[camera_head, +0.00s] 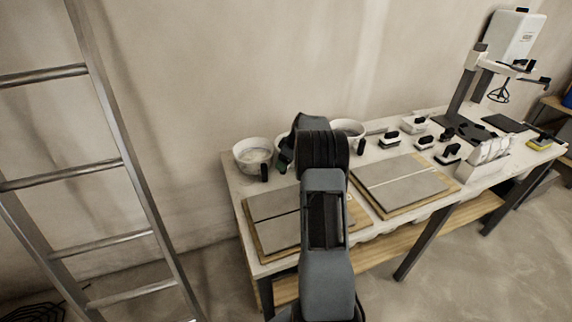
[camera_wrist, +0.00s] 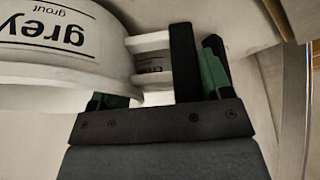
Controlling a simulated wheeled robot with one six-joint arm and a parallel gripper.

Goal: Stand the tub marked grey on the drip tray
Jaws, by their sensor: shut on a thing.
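A white tub marked "grey grout" (camera_wrist: 60,55) fills the upper left of the wrist view, its lettering upside down. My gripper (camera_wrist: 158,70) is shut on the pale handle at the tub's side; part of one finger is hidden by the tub. In the head view my arm hides my gripper, and I cannot tell there which tub is held. A white tub (camera_head: 253,150) stands at the bench's back left, and another (camera_head: 347,130) shows right of my arm. A flat dark plate (camera_head: 505,123) at the right may be the drip tray; I cannot tell for sure.
Two grey tile boards (camera_head: 272,228) and (camera_head: 400,185) lie along the bench front. Several small black-and-white tools (camera_head: 388,139) stand behind them. A mixer stand (camera_head: 470,85) and a white rack (camera_head: 488,150) are at the right. A ladder (camera_head: 110,130) stands at the left.

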